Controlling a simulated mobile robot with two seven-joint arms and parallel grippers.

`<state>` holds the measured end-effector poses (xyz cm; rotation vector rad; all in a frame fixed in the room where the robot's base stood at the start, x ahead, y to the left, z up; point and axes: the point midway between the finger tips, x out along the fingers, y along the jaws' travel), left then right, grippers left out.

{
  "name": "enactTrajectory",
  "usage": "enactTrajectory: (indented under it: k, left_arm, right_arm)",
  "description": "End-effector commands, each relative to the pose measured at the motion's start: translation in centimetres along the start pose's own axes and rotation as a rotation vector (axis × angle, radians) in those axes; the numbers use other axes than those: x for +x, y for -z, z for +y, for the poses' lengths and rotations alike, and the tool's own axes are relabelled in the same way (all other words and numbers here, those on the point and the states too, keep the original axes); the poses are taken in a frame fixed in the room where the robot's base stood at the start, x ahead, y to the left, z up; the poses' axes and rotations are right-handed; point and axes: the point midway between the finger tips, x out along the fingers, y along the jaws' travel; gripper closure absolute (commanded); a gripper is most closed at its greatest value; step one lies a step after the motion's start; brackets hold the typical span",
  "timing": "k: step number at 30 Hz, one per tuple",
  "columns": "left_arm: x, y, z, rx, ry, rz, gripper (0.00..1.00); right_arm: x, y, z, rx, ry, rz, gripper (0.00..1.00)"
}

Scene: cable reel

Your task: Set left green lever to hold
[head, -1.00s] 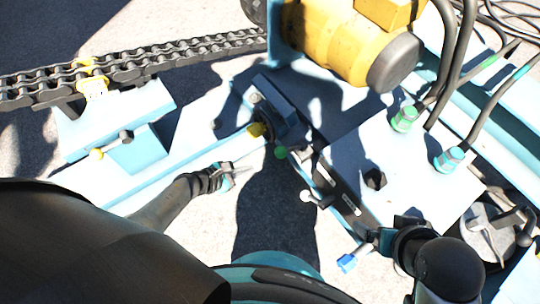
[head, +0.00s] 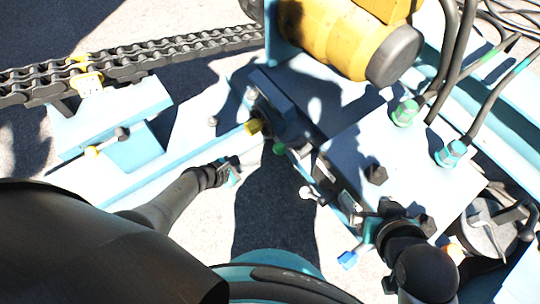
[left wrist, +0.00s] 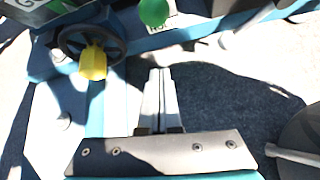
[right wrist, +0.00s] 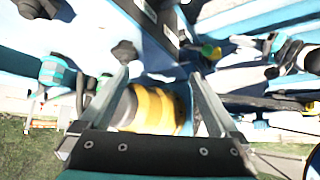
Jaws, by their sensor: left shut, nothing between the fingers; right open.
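The green lever's round knob (head: 279,149) sits at the near edge of the blue machine, left of the valve block. In the left wrist view the green knob (left wrist: 154,12) is at the top, beside a partly visible label (left wrist: 165,22). My left gripper (head: 234,168) is shut and empty, left of and a little below the knob, apart from it. Its closed fingers (left wrist: 159,72) point toward the knob with a gap between. My right gripper (right wrist: 160,76) is open with nothing held, over the valve block side; its arm hides part of that area in the head view.
A yellow knob (head: 253,126) on a handwheel is close left of the green knob. A yellow motor (head: 330,35), hoses and a chain (head: 150,62) lie beyond. Shadowed ground is clear below the knob.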

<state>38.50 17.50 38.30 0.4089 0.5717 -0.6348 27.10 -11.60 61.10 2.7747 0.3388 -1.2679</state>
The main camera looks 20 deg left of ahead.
Motion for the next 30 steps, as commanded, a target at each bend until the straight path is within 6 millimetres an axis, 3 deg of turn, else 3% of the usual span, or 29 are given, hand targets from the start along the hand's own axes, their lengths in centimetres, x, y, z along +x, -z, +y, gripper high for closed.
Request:
enactTrajectory:
  k: [15,30]
  left_arm:
    - [2.9,0.1,0.0,-0.001,-0.001,-0.001,1.0]
    - [5.2,0.0,0.0,-0.001,0.0,-0.001,1.0]
  right_arm:
    - [1.7,2.0,-3.0,0.013,0.081,0.278,0.03]
    - [1.3,3.5,-5.4,0.056,0.151,0.546,0.03]
